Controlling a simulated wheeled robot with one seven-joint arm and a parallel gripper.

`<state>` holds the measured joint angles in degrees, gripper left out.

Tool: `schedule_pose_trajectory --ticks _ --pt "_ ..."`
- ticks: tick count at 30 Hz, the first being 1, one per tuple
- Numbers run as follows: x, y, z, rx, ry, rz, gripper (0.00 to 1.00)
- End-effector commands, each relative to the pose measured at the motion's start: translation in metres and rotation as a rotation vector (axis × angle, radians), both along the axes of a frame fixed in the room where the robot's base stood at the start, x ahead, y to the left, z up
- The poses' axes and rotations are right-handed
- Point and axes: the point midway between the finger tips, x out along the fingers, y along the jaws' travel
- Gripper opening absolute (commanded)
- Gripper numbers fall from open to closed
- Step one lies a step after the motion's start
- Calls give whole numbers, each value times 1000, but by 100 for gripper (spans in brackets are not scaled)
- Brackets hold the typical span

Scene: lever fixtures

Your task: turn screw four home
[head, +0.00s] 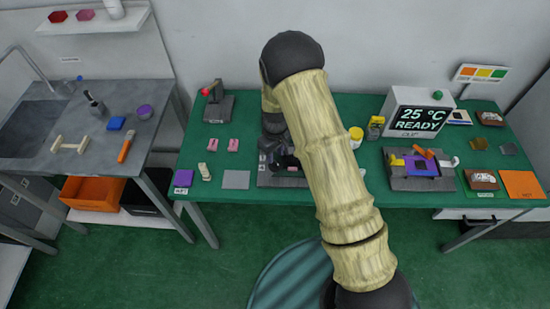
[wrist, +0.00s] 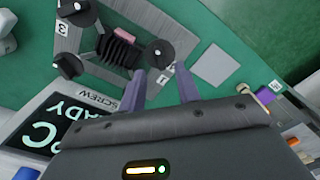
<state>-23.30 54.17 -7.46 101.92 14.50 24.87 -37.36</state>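The screw fixture (wrist: 125,75) is a grey plate with black round knobs, a black ribbed part and a pink block in its middle. One knob (wrist: 160,53) stands by the label 1, another knob (wrist: 75,10) by the label 3. A third knob (wrist: 68,65) sits at the lower left with no readable number. No label 4 shows, so I cannot tell which is screw four. My gripper (wrist: 160,70) is open, its fingers apart near the knob by label 1; contact is unclear. In the head view my arm hides much of the fixture (head: 266,181).
A display box (head: 415,115) reads 25 °C READY at the back right. A grey fixture (head: 418,170) with orange and purple parts stands right of my arm. A grey square (head: 236,180) and pink blocks (head: 233,145) lie left of the screw fixture. Bare green table surrounds them.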

Motion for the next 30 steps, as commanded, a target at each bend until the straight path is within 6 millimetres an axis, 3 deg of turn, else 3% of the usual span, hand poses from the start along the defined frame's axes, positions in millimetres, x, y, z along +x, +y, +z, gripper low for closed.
schedule_pose_trajectory --ticks 9,20,25,30 --pt "0 0 -38 -1 1 -1 33" --pt "0 0 -45 1 -1 0 33" --pt "0 1 -45 0 0 1 3" --pt "1 -1 -45 1 -2 -2 0"
